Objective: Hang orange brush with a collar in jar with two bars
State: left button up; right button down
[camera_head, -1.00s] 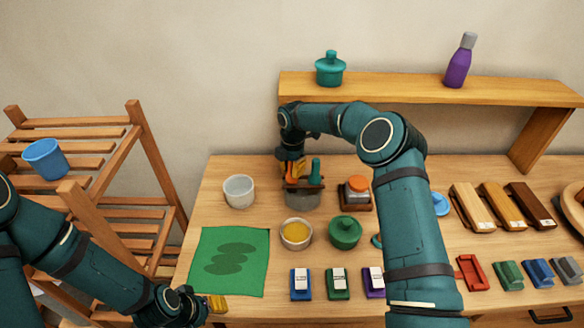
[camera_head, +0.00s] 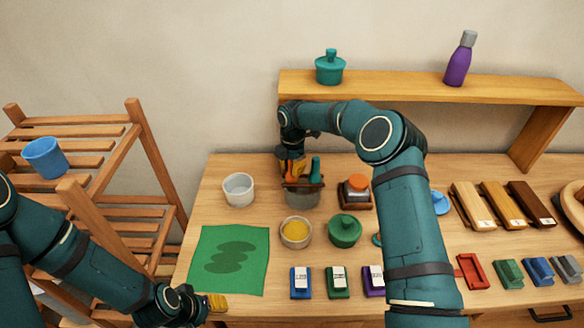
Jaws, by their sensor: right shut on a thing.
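The grey jar (camera_head: 302,198) stands at the back of the table, with brown bars (camera_head: 303,183) across its top. A teal-handled brush (camera_head: 315,170) stands upright at the jar's right side. My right gripper (camera_head: 291,168) reaches down over the jar's left side and is shut on the orange brush, of which little shows. The brush's collar and lower end are hidden, so I cannot tell whether it rests on the bars. My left gripper (camera_head: 216,302) is low at the table's front left, apart from the jar; its opening is unclear.
A white cup (camera_head: 239,189) stands left of the jar and a bowl of yellow stuff (camera_head: 296,232) in front. A shelf (camera_head: 430,88) is above. A green cloth (camera_head: 250,270) lies front left.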

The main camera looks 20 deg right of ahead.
jog(key=shift+f, duration=0.3)
jog(key=shift+c, duration=2.1)
grip_release()
jog(key=shift+r, duration=0.15)
jog(key=shift+r+p, duration=1.75)
jog(key=shift+r, duration=1.65)
jog(key=shift+f, duration=0.1)
